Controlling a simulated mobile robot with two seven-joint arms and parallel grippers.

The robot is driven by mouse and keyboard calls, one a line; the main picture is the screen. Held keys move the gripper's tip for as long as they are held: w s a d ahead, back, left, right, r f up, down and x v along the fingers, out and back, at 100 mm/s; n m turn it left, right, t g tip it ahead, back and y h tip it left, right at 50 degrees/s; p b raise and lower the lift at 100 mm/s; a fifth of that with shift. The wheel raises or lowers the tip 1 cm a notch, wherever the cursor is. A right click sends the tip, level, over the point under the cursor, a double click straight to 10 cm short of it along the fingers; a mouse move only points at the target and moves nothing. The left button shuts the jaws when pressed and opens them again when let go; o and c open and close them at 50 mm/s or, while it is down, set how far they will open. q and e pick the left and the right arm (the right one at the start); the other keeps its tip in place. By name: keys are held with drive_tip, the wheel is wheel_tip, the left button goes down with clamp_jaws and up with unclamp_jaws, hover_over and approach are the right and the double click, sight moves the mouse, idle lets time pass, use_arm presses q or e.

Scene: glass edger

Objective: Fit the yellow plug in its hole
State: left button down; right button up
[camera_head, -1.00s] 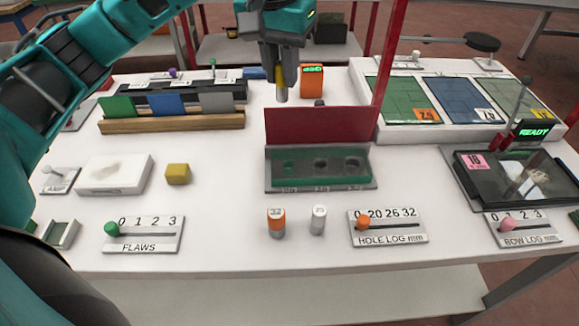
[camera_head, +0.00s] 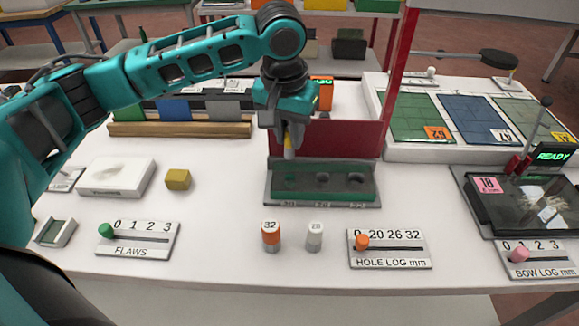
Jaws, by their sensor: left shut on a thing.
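My left gripper (camera_head: 287,143) is shut on the yellow plug (camera_head: 289,153), which shows as a small yellow piece with a pale lower end between the fingers. The plug is upright, in front of the red panel and over the left end of the green hole block (camera_head: 372,192). The block has a left hole (camera_head: 290,181), a middle hole (camera_head: 323,178) and a right hole (camera_head: 356,178). The plug's tip appears a little above the left hole; the exact gap is hard to tell. My right gripper is not in view.
The red panel (camera_head: 345,138) rises behind the block. A yellow cube (camera_head: 178,180) lies left, with clear table between.

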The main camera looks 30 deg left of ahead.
sight(289, 157)
use_arm(q)
wheel_tip(289, 157, down, 8)
drive_tip(key=shift+b, duration=0.45)
drive_tip(key=shift+r, duration=0.1)
drive_tip(key=c, duration=1.5)
unclamp_jaws()
drive_tip(key=o, duration=0.5)
